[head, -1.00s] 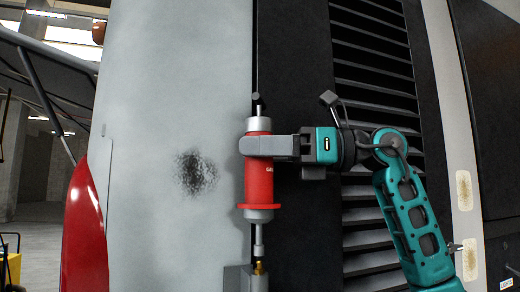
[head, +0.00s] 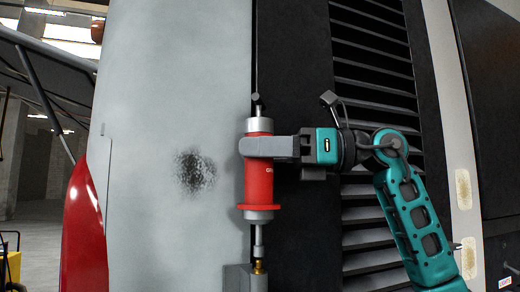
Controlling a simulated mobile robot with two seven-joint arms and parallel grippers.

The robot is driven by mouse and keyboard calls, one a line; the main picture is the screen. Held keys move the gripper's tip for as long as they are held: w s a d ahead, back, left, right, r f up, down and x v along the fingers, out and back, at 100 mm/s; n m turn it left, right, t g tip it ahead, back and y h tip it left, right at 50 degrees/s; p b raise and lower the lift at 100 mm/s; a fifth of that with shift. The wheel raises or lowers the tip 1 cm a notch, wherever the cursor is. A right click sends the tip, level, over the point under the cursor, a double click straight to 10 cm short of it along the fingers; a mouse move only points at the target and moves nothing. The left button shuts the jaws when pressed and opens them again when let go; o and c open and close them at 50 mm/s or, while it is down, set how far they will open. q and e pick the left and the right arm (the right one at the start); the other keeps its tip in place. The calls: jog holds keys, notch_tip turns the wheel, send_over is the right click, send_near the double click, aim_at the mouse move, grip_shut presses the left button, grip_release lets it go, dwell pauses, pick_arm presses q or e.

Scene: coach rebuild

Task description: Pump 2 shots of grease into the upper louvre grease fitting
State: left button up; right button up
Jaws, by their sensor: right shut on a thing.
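A red grease gun (head: 259,184) with grey ends stands upright in front of the panel seam. My right gripper (head: 262,146) comes in from the right and is shut around its upper barrel. The gun's thin grey nozzle (head: 259,238) points down at a small brass fitting (head: 259,266) on top of a grey block (head: 240,278). The nozzle tip meets or nearly meets the fitting; I cannot tell if it is seated. A dark plunger knob (head: 256,98) tops the gun on a short rod. My left gripper is not in view.
Black louvre slats (head: 375,90) run behind my right arm. A pale grey panel (head: 150,90) with a dark rough patch (head: 195,172) lies left of the gun. A red curved part (head: 84,220) stands at the far left. The space before the pale panel is clear.

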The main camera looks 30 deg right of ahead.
jog(key=shift+f+b, duration=0.75)
jog(key=shift+f, duration=0.2)
dwell(0.7)
jog(key=shift+r, duration=0.15)
jog(key=shift+r+p, duration=0.8)
jog(key=shift+p, duration=0.2)
jog(key=shift+r, duration=0.1)
dwell(0.5)
dwell(0.7)
